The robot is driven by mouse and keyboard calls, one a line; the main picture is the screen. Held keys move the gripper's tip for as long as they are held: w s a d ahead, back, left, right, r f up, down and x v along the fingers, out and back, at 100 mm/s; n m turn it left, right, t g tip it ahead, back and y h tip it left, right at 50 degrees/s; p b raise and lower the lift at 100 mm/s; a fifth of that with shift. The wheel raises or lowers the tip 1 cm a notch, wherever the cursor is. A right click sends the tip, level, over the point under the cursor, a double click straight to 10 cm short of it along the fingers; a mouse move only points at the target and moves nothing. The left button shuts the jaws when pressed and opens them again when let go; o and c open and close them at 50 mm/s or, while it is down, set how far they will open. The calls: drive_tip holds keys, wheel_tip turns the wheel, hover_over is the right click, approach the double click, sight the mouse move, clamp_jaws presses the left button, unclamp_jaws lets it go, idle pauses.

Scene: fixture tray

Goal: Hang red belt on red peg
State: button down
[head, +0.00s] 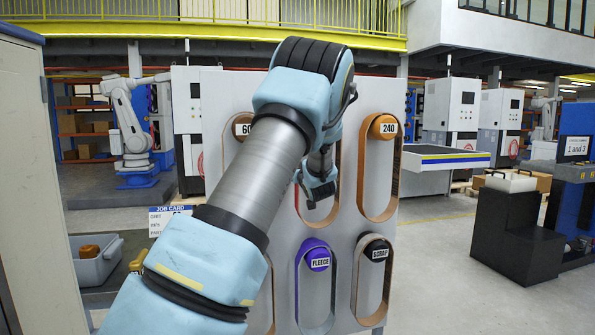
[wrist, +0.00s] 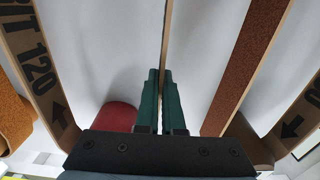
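My gripper (head: 318,190) is in front of the upper middle of the pegboard in the head view. In the wrist view its green fingers (wrist: 160,85) are close together with a thin tan belt edge (wrist: 166,35) between their tips. A belt loop (head: 318,222) shows below my gripper in the head view; its top is hidden by my arm. A red rounded piece, apparently the red peg (wrist: 118,116), shows just left of the fingers, partly behind the gripper body. No red peg shows in the head view. I cannot tell whether the belt is around it.
The grey board also bears an orange 240 peg (head: 384,126) with a belt, a partly hidden 60 peg (head: 242,125), a purple FLEECE peg (head: 317,260) and a black SCRAP peg (head: 377,251). A belt printed 120 (wrist: 35,70) runs close left of the gripper. A grey bin (head: 97,265) stands left.

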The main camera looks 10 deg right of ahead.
drive_tip(key=shift+f, duration=0.1)
drive_tip(key=c, duration=1)
unclamp_jaws()
drive_tip(key=shift+o, duration=1.4)
drive_tip(key=s+d+b, duration=0.1)
drive_tip(key=s, duration=1)
drive_tip(key=shift+d, duration=0.2)
